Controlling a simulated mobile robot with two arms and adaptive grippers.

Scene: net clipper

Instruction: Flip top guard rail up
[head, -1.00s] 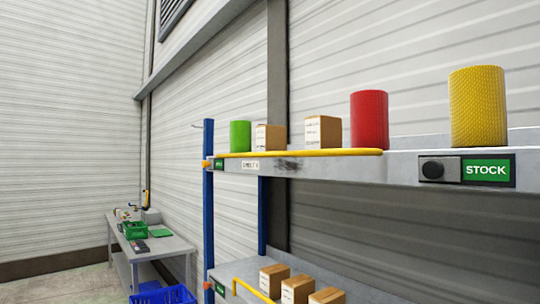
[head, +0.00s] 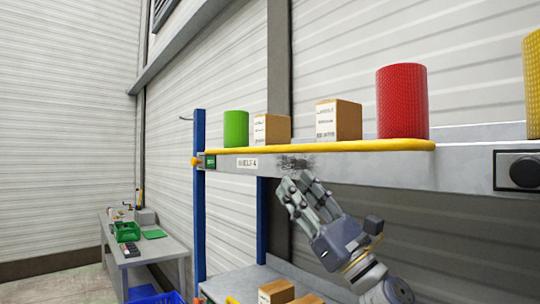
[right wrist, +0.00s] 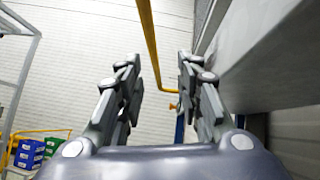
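The yellow top guard rail (head: 330,148) lies low along the front edge of the upper shelf (head: 365,164). It also shows in the right wrist view (right wrist: 151,45), as a long bar seen between my fingers. My right gripper (head: 297,182) is just below and in front of the shelf's front face, under the rail and apart from it. In the right wrist view the two fingers (right wrist: 158,62) are spread, with nothing held between them. My left gripper is not in view.
A green roll (head: 236,129), two cardboard boxes (head: 338,121) and a red roll (head: 402,101) stand behind the rail. A blue post (head: 199,200) carries the shelf's left end. Boxes (head: 276,291) sit on the lower shelf. A grey table (head: 170,247) stands at left.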

